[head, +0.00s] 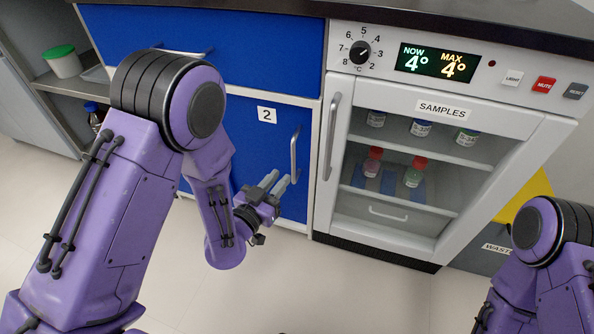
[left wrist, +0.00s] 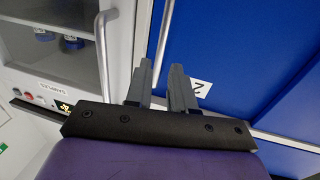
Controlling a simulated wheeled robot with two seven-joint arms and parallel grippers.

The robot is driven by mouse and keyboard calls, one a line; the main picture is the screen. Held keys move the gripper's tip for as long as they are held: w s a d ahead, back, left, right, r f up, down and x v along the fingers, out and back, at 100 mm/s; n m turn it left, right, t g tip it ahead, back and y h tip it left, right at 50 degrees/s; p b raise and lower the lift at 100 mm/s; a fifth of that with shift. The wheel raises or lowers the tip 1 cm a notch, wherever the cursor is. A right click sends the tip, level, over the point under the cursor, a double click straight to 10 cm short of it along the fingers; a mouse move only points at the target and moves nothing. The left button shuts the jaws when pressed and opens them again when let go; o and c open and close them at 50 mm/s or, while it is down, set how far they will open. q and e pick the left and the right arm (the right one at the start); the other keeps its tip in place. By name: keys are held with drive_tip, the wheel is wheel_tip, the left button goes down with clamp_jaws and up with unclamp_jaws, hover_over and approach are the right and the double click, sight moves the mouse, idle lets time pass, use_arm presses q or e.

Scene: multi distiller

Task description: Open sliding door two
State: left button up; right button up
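Sliding door two is a blue panel (head: 255,140) marked by a white label "2" (head: 267,115), with an upright silver bar handle (head: 294,155) near its right edge. The panel appears closed. My left gripper (head: 278,179) is open and empty, just below and left of the handle. In the left wrist view, my left gripper (left wrist: 161,66) has its two grey fingers apart, pointing toward the door handle (left wrist: 163,40). The handle seems to lie ahead of the gap between the fingers; contact cannot be told. My left forearm hides part of the door. My right gripper is out of view.
A white sample fridge (head: 330,215) with its own long handle (head: 331,135) stands right beside the door. A blue drawer front (head: 270,50) is above. An open shelf with a green-lidded tub (head: 65,62) is at left. A yellow-lidded waste bin (head: 525,195) is at right.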

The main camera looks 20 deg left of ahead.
use_arm(q)
drive_tip(key=b+x, duration=0.1)
drive_tip(key=x, duration=0.8)
drive_tip(key=shift+w, duration=0.35)
clamp_jaws()
